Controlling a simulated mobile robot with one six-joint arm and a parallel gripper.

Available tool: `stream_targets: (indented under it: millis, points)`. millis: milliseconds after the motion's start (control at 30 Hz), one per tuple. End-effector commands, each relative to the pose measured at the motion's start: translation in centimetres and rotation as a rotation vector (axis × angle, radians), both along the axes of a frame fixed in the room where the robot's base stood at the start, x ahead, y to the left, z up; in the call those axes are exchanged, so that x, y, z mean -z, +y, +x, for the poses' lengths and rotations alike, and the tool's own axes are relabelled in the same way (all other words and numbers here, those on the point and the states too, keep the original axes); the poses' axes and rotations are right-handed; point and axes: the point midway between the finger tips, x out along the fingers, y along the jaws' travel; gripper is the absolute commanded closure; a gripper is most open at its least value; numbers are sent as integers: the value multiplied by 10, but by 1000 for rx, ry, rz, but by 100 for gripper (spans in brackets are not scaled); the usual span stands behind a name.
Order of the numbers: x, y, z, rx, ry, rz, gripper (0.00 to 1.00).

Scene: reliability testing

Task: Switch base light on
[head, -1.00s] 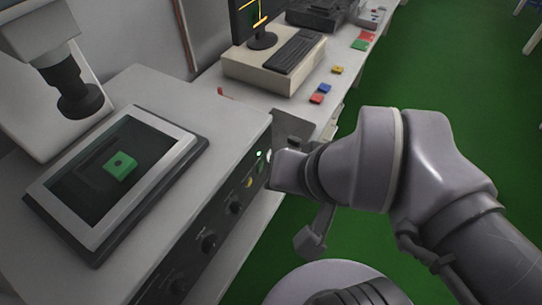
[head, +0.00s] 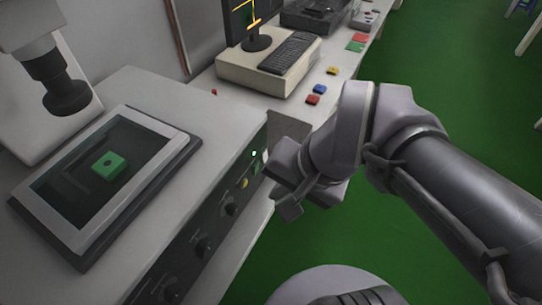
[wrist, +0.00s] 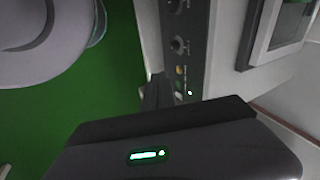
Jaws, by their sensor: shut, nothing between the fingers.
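A white machine (head: 228,112) stands on the left, with a dark front panel (head: 186,232) that carries black knobs (head: 204,246), a yellow button (head: 245,183), a green button (head: 256,167) and a small lit white light (head: 254,153). The wrist view shows the panel (wrist: 184,22), the yellow button (wrist: 179,70), the green button (wrist: 178,85) and the light (wrist: 190,93) as well. My gripper (wrist: 154,92) is shut and empty beside the button end of the panel. Whether it touches the panel is unclear.
A framed dark window (head: 185,146) on the machine top shows a green block (head: 109,166). A microscope-like head (head: 62,85) hangs above it. A bench with a keyboard (head: 287,53), monitor (head: 240,20) and coloured blocks (head: 313,99) runs behind. Green floor (head: 445,75) is open at right.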

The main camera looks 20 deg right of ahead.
Motion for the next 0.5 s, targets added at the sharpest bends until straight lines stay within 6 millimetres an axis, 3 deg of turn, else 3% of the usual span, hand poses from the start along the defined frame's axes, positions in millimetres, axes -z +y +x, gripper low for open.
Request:
stream_targets:
  millis: [267,500]
  points:
    - [41,-26,54,834,703,602,100]
    - [99,-85,102,1526,1291,1206,100]
